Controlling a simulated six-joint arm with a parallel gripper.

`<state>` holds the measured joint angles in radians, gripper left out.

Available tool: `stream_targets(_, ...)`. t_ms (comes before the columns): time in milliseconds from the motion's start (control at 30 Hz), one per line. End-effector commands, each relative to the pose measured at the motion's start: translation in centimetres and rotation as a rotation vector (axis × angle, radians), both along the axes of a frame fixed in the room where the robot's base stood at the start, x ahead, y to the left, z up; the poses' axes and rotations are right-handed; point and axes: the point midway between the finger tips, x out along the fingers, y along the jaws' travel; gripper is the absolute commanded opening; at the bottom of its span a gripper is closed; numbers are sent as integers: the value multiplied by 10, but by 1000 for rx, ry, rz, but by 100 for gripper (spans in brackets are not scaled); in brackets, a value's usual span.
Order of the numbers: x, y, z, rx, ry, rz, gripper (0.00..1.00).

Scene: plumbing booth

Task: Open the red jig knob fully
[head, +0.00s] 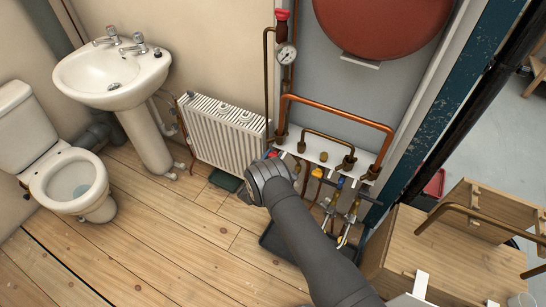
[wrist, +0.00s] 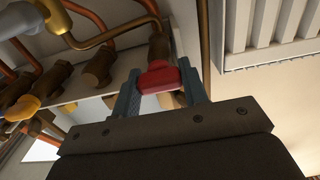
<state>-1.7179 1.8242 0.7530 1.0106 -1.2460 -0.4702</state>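The red jig knob (wrist: 158,77) is in the middle of the wrist view, on a brass valve at the end of the pale jig plate. My gripper (wrist: 160,82) has one blue-grey finger on each side of it. The knob fills the gap, and the fingers look closed against its sides. In the head view my gripper (head: 268,163) is at the left end of the white jig (head: 318,150), and a bit of the red knob (head: 272,154) shows just above it. The fingers are hidden there by the wrist. How far the knob is turned cannot be told.
A yellow knob (wrist: 22,107) sits left in the wrist view. Copper pipes (head: 340,108) arch over the jig. A white radiator (head: 222,130) stands close on the left. Tools (head: 345,225) hang or lie below the jig.

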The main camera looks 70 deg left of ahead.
Motion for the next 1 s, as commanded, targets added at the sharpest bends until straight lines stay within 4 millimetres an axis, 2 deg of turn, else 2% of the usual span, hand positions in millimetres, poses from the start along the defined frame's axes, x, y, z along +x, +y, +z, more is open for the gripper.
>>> stream_targets(200,0,0,0,-20,-20,-1,17)
stream_targets(533,-1,0,0,-170,-170,-1,17)
stream_targets(900,-1,0,0,-187,-189,-1,17)
stream_targets(933,-1,0,0,-188,-188,-1,46)
stream_targets(1000,-1,0,0,-188,-188,-1,60)
